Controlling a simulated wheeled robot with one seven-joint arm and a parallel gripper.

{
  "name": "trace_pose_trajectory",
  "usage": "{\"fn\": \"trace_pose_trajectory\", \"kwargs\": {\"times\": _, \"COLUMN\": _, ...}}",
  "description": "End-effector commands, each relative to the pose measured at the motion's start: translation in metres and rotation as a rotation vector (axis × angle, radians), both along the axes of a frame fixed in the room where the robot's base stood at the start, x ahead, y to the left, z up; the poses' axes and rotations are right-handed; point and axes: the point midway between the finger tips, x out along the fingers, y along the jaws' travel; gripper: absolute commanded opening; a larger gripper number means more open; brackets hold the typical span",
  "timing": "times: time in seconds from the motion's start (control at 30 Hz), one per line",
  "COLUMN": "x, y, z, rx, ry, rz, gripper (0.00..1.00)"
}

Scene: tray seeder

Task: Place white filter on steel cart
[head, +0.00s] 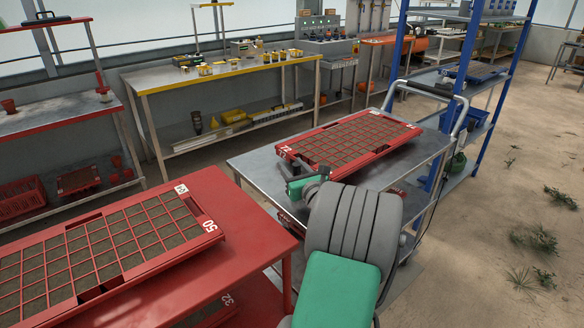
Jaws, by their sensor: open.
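The steel cart (252,164) stands right of centre in the head view, with a flat metal top and a push handle at its far right end. A red seed tray (362,142) marked 72 lies on it. My gripper (288,178) is over the near part of the cart top, close to the tray's near left corner. Its jaws are open, and I see nothing between them. I cannot make out a white filter anywhere. My arm hides the near right part of the cart.
A red table (245,225) with a soil-filled red tray (92,247) marked 50 stands at the near left, a gap away from the cart. A blue shelf rack (398,48) rises behind the cart's right end. A yellow-edged bench (160,82) runs behind. The cart's left end is bare.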

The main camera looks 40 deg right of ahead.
Motion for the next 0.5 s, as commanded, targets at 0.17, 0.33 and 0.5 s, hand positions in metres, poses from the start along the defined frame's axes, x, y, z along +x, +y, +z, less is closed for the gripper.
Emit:
{"fn": "trace_pose_trajectory", "kwargs": {"times": 0.17, "x": -0.011, "y": 0.003, "z": 0.004, "rx": -0.001, "ry": 0.001, "rz": -0.004, "gripper": 0.43}}
{"fn": "trace_pose_trajectory", "kwargs": {"times": 0.33, "x": -0.05, "y": 0.017, "z": 0.004, "rx": 0.002, "ry": 0.0, "rz": -0.006, "gripper": 0.43}}
{"fn": "trace_pose_trajectory", "kwargs": {"times": 0.5, "x": -0.09, "y": 0.033, "z": 0.003, "rx": 0.003, "ry": 0.0, "rz": -0.006, "gripper": 0.43}}
